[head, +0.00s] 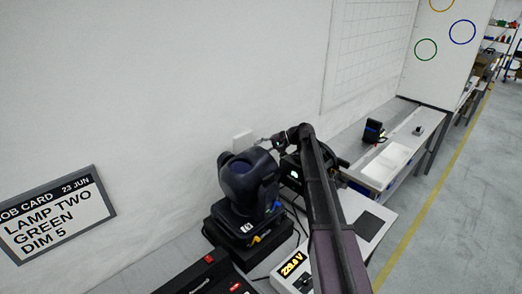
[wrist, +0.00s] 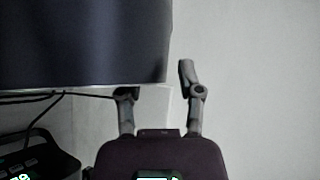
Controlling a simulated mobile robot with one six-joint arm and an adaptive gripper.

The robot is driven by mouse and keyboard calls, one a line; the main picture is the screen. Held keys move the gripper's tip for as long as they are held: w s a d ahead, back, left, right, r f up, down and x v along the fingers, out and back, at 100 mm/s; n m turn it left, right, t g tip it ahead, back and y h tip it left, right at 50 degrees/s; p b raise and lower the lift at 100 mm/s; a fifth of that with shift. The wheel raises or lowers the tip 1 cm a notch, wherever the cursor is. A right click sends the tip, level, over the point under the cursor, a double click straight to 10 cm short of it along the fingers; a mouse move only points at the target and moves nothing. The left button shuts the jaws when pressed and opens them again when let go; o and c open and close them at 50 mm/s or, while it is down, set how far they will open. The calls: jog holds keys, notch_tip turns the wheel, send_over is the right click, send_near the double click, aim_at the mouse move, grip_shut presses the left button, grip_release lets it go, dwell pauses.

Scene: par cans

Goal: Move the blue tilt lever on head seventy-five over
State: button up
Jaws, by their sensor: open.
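A dark moving-head lamp (head: 248,182) stands on a black base (head: 245,228) on the bench by the wall. A small blue piece (head: 274,209) shows low on its right side; I cannot tell whether it is the tilt lever. No head number is readable. My gripper (head: 279,141) is above and behind the lamp, near the wall. In the wrist view my gripper (wrist: 157,82) is open, with nothing seen between its fingers. A large dark body (wrist: 85,42), apparently the lamp's, fills the upper left and meets the left fingertip in the picture; contact is unclear.
A meter (head: 294,273) and a black case with red parts (head: 208,278) sit in front. Cables show in the wrist view (wrist: 45,108). A job card (head: 57,215) hangs at left. The aisle floor is clear.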

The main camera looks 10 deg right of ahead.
jog(key=shift+c, duration=0.2)
grip_shut()
jog(key=shift+f, duration=0.1)
jog(key=shift+w+d+f+b, duration=0.25)
jog(key=shift+d+f+b, duration=0.1)
jog(key=shift+f+b, duration=0.15)
jog(key=shift+w+d+f+b, duration=0.2)
jog(key=shift+d+f+b, duration=0.15)
jog(key=shift+f+b, duration=0.1)
jog(key=shift+s+r, duration=0.1)
jog(key=shift+r, duration=0.05)
jog(key=shift+c, duration=0.5)
grip_release()
jog(key=shift+o, duration=0.7)
